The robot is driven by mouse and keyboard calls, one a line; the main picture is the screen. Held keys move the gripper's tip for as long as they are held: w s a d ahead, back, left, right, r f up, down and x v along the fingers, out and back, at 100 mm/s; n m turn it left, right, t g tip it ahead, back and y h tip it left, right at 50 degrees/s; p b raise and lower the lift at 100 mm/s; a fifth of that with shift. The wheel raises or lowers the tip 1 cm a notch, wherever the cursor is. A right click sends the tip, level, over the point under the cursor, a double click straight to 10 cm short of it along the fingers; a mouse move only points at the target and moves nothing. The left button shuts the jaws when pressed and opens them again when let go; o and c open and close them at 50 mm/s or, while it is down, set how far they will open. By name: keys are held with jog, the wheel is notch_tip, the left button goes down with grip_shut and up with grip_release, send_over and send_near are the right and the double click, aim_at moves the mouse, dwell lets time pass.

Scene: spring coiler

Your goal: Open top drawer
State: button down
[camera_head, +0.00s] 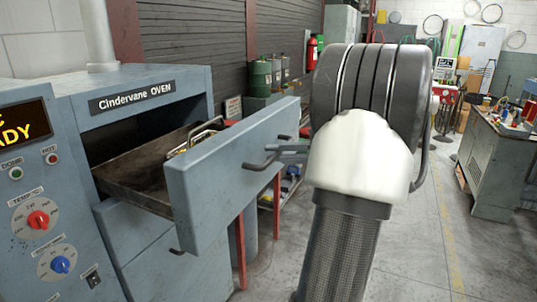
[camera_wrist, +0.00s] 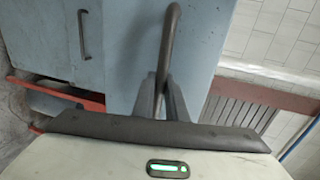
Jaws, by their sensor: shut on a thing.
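The top drawer (camera_head: 222,172) of the blue-grey oven is pulled well out, showing its dark, worn tray inside. Its dark bar handle (camera_head: 256,165) is on the drawer front, and my gripper (camera_head: 290,149) is at it. In the wrist view, my gripper (camera_wrist: 160,95) has its two fingers closed around the curved handle (camera_wrist: 170,35). My arm hides part of the scene right of the handle.
The Cindervane oven body (camera_head: 140,92) has a control panel with a red knob (camera_head: 38,220) and a blue knob (camera_head: 60,264). A lower drawer (camera_head: 150,245) is closed. A workbench (camera_head: 495,160) stands at right, with open floor before it.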

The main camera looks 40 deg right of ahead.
jog(key=shift+s, duration=0.1)
jog(key=c, duration=1.8)
grip_release()
jog(key=shift+o, duration=0.2)
jog(key=v, duration=1.7)
jog(key=shift+s, duration=0.2)
